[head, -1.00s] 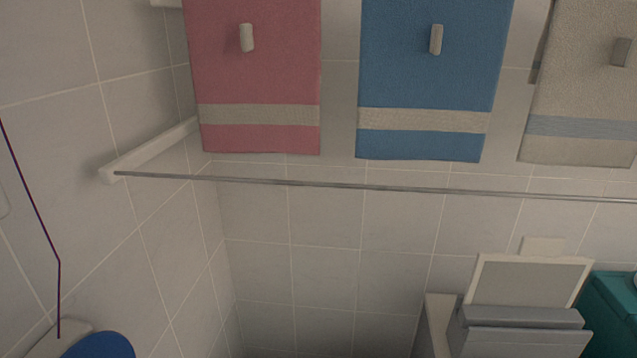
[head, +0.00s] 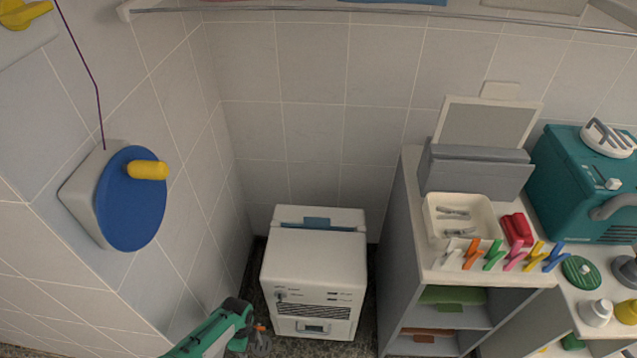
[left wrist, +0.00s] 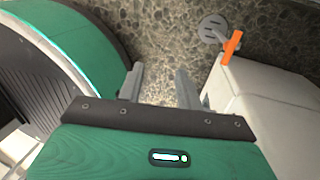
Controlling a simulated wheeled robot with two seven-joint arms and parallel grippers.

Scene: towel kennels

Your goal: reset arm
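My left arm comes in at the bottom left of the head view, green and dark. Its gripper (head: 262,343) is low, just left of the white machine (head: 315,265) on the floor. In the left wrist view the gripper's two grey fingers (left wrist: 160,85) stand apart, with only speckled floor between them. The same machine seems to show at the right of that view (left wrist: 265,115), beside the fingers. I cannot tell whether anything touches it. My right gripper is not in either view.
A grey shelf (head: 395,250) at the right bears a tray (head: 430,222), several coloured pegs (head: 493,254) and a teal box (head: 570,180). A blue disc (head: 135,205) with a yellow knob juts from the left wall. An orange piece (left wrist: 232,45) is near the machine.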

